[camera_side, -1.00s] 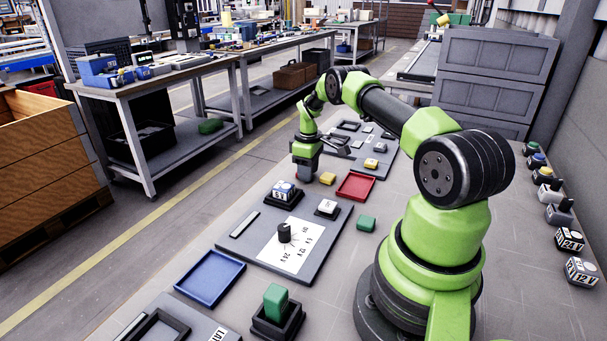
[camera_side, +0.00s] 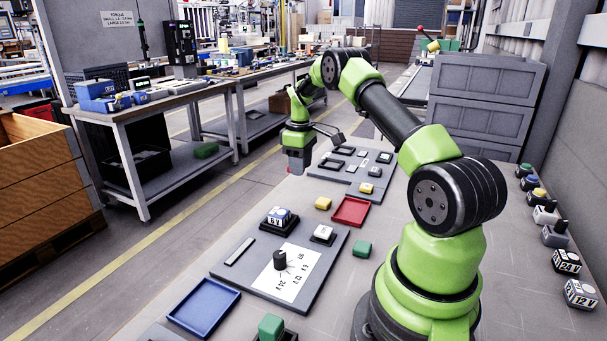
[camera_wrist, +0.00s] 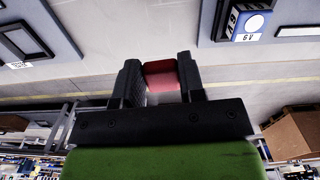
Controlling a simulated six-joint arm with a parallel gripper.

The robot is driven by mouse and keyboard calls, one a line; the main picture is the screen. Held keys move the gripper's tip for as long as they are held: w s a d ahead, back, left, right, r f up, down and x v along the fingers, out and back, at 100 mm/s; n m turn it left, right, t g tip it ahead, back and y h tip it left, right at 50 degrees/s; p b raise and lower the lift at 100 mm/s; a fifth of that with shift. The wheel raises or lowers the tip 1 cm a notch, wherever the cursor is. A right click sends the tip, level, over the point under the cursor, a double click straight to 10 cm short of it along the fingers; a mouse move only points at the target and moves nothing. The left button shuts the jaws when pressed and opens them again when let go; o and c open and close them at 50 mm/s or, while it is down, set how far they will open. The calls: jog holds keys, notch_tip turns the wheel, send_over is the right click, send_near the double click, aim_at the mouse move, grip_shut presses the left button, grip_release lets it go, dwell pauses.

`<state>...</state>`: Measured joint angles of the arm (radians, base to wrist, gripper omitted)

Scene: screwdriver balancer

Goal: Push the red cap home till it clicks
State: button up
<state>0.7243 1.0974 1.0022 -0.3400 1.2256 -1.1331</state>
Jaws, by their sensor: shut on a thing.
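The red cap (camera_wrist: 165,78) sits between the two dark fingers of my gripper (camera_wrist: 163,88) in the wrist view. The fingers are shut on it, and its pink-red end shows between their tips. In the side view my gripper (camera_side: 296,170) points down, raised at the far left edge of the bench, left of the rear grey board (camera_side: 330,172). I cannot tell which part the cap fits on.
A red tray (camera_side: 351,224), a yellow block (camera_side: 323,203) and a green block (camera_side: 362,249) lie nearby. A front board (camera_side: 235,275) holds a 6 V block (camera_side: 278,216) and a dark knob (camera_side: 280,261). A blue tray (camera_side: 203,331) lies in front. Several small parts line the right side.

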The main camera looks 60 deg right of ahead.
send_over(284, 213)
jog(key=shift+r+m, duration=0.1)
jog(key=shift+m, duration=0.3)
jog(key=shift+s+f, duration=0.1)
jog(key=shift+f, duration=1.8)
jog(key=shift+f, duration=0.8)
jog(key=o, duration=1.1)
notch_tip(284, 213, up, 10)
